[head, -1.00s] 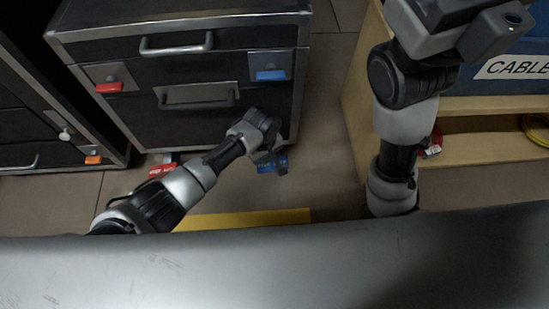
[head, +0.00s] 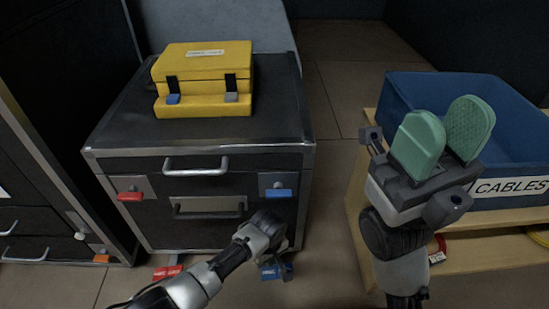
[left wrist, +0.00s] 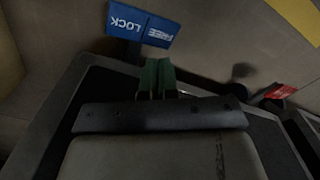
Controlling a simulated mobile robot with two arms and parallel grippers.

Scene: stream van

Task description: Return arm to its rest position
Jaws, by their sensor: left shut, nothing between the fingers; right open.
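My left arm comes in at the bottom of the head view, and its wrist end (head: 264,235) is in front of the black cabinet's lower front. Its fingers are hidden there. In the left wrist view the green fingers of my left gripper (left wrist: 157,76) are shut together with nothing between them. They point toward a blue tag (left wrist: 142,24) marked LOCK and FREE. My right gripper (head: 446,128) is raised at the right of the head view, its two green pads apart and empty, in front of the blue bin.
The black cabinet (head: 130,222) carries a yellow case (head: 205,62) on top. A blue bin (head: 430,92) labelled CABLES stands on a wooden shelf (head: 470,258) at right. Another dark cabinet (head: 40,200) stands at far left. Tiled floor (head: 335,110) lies open between cabinet and shelf.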

